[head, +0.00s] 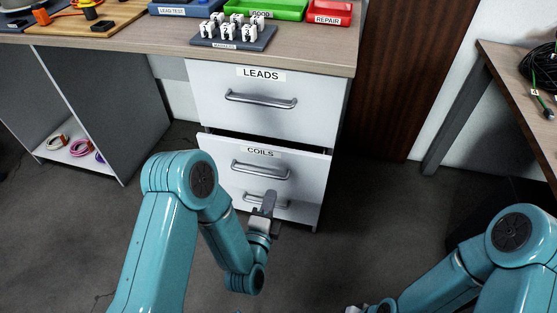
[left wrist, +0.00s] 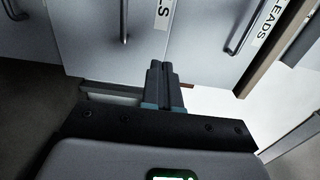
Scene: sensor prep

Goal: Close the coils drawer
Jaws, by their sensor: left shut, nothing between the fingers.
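The white coils drawer (head: 303,168), labelled COILS, stands slightly open. A dark gap shows along its top edge, and its front juts out below the LEADS drawer. Its grey bar handle (head: 261,170) is in plain view, and its front also shows in the left wrist view (left wrist: 95,35). My left gripper (head: 269,203) is shut and empty, in front of the lower part of the cabinet. Its closed fingers (left wrist: 160,70) point at the drawer fronts in the left wrist view; whether they touch is unclear. Of my right gripper, at most a sliver shows at the bottom edge.
The LEADS drawer (head: 313,104) above is closed. A lower handle (head: 279,203) is partly behind my left gripper. The worktop (head: 150,38) carries trays and a markers stand (head: 233,42). An open shelf (head: 75,150) holds coils at left. Another table (head: 505,65) stands at right. Floor is clear between.

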